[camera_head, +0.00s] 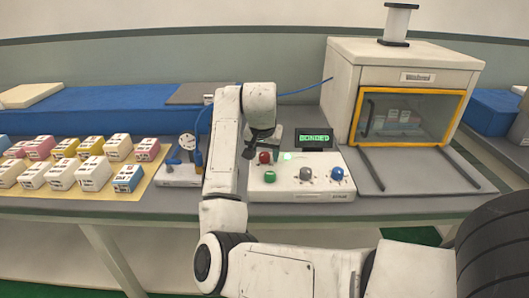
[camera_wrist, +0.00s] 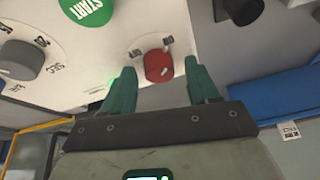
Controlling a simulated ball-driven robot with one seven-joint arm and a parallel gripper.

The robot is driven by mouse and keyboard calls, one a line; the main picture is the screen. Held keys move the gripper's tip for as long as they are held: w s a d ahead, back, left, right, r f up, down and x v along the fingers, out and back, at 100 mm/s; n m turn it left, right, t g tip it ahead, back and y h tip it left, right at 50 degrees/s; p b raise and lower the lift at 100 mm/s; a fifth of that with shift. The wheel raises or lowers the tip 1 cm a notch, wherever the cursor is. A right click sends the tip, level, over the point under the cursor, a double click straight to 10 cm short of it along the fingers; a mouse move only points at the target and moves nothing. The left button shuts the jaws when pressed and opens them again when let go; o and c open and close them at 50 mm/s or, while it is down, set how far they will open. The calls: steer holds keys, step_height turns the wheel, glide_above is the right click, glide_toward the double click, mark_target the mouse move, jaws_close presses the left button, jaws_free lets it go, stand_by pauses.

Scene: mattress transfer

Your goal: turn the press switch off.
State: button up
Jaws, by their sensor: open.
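The white control box (camera_head: 300,188) stands on the grey table, with a red knob (camera_head: 264,157), a green button (camera_head: 270,176), a grey knob (camera_head: 306,174) and a blue knob (camera_head: 337,173). A small green light glows on its top. Its display shows green digits. In the wrist view the red knob (camera_wrist: 158,66) lies between the two green fingers of my gripper (camera_wrist: 162,88). The fingers are apart on either side of it, and I cannot tell whether they touch it. The green START button (camera_wrist: 86,10) and grey knob (camera_wrist: 20,60) are to the left.
A cabinet (camera_head: 400,60) with a yellow-framed window stands at the right, with two dark rails in front. Several small boxes (camera_head: 90,172) sit on a yellow mat at the left. A small device (camera_head: 182,172) stands left of my arm. A blue mattress-like slab (camera_head: 120,108) lies behind.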

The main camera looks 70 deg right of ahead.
steer(key=shift+c, duration=0.4)
steer(key=c, duration=0.9)
steer(key=shift+c, duration=0.2)
